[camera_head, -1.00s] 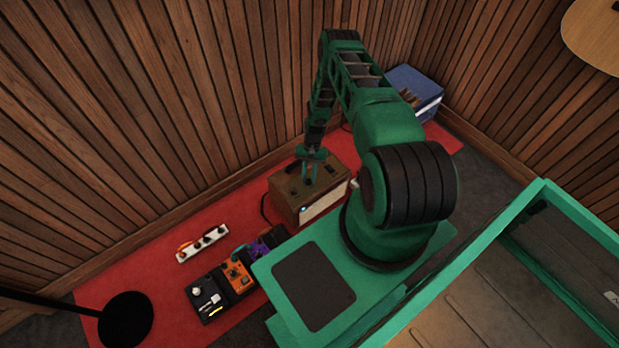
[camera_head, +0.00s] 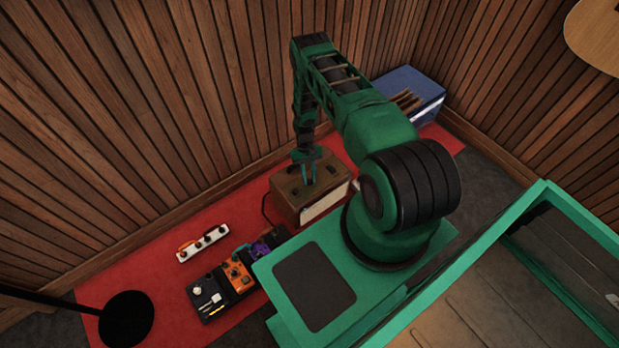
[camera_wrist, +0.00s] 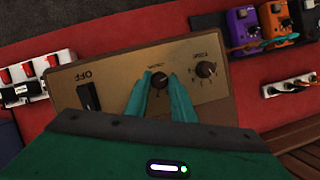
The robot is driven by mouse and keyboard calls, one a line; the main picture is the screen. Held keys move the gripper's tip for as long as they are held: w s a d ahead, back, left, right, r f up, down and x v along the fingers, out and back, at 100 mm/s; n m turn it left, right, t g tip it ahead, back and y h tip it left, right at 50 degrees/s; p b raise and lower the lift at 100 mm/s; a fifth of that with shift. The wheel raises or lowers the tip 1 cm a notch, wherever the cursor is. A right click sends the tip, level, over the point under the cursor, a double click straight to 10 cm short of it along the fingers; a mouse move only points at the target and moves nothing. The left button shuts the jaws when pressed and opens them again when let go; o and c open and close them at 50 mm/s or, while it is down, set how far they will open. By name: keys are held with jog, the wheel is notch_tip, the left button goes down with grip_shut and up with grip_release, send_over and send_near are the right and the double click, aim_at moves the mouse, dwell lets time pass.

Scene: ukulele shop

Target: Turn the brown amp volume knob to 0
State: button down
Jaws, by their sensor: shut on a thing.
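The brown amp (camera_head: 318,201) stands on the red mat, below my gripper (camera_head: 308,182) in the head view. In the wrist view its brass top panel (camera_wrist: 122,73) shows an OFF switch (camera_wrist: 88,97) at the left, a dark volume knob (camera_wrist: 159,81) in the middle and a second knob (camera_wrist: 206,69) to the right. My gripper's green fingers (camera_wrist: 160,88) stand on either side of the middle knob and are shut on it. The label above that knob is too small to read surely. The second knob is just right of the right finger.
Several pedals, including an orange one (camera_head: 235,276) and a black one (camera_head: 207,298), lie left of the amp. A white power strip (camera_head: 203,243) lies behind them. A blue crate (camera_head: 412,88) stands at the back right. Wooden walls (camera_head: 130,110) rise close behind the amp.

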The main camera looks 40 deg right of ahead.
jog(key=shift+w, duration=0.15)
jog(key=c, duration=1.5)
grip_release()
jog(key=shift+c, duration=0.2)
jog(key=v, duration=1)
jog(key=shift+r, duration=0.35)
